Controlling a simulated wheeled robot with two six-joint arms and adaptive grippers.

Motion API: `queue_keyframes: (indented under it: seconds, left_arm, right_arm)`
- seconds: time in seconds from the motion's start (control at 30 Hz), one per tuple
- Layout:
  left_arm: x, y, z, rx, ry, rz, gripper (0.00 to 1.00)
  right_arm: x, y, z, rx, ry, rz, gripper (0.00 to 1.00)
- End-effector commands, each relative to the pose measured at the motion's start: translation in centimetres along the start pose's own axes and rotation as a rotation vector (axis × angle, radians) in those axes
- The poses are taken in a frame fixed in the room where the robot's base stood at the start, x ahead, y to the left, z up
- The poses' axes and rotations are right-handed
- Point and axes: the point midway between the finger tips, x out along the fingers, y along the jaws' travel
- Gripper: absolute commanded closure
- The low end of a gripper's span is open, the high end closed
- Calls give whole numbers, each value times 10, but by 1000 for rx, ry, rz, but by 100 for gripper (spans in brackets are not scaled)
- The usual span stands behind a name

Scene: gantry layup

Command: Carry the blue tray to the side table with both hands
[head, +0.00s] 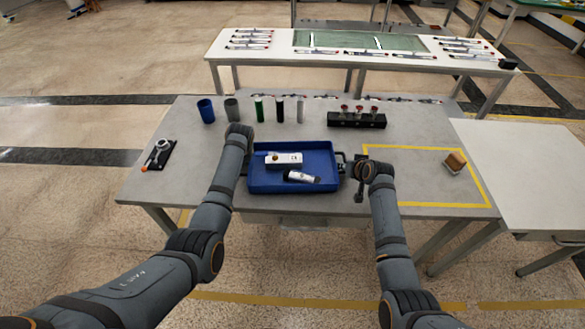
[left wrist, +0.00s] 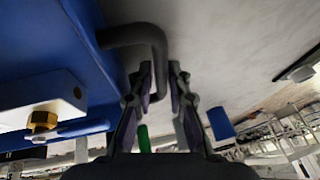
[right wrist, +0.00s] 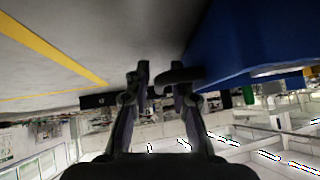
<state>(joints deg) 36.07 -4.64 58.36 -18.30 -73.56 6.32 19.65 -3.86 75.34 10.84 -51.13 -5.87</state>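The blue tray (head: 292,185) rests flat on the grey table, holding a white block with a brass-coloured fitting (head: 284,160) and a white-and-black cylinder (head: 302,177). My left gripper (left wrist: 161,75) is at the tray's left handle (left wrist: 135,34). My right gripper (right wrist: 160,78) is at the tray's right handle (right wrist: 183,75). Its fingers stand apart, and the bar crosses the right fingertip into the gap. The side table (head: 525,170) is the pale one at the right.
Several upright cylinders, including a blue cup (head: 206,111), and a black rack (head: 357,120) stand behind the tray. A yellow-outlined area (head: 415,165) with a brown block (head: 455,162) lies to its right. A tool on a black plate (head: 160,154) lies left. The side table's top is clear.

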Motion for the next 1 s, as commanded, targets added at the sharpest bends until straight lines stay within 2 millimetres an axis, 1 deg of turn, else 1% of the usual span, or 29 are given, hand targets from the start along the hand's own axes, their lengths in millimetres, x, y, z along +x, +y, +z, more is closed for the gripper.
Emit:
queue_keyframes:
  seconds: [0.27,0.3,0.4,0.47,0.87,1.0]
  left_arm:
    - [2,0,0,0,1,0,83]
    - [2,0,0,0,1,0,86]
    - [2,0,0,0,0,0,100]
    - [2,0,0,0,0,0,100]
    - [2,0,0,0,0,0,100]
    - [-2,-1,-2,0,3,-1,100]
  right_arm:
    - [1,0,0,0,1,0,78]
    - [1,0,0,0,1,0,80]
    - [1,0,0,0,1,0,94]
    - [1,0,0,0,1,0,100]
    - [1,0,0,-1,0,0,100]
    - [-1,0,-4,-1,4,0,100]
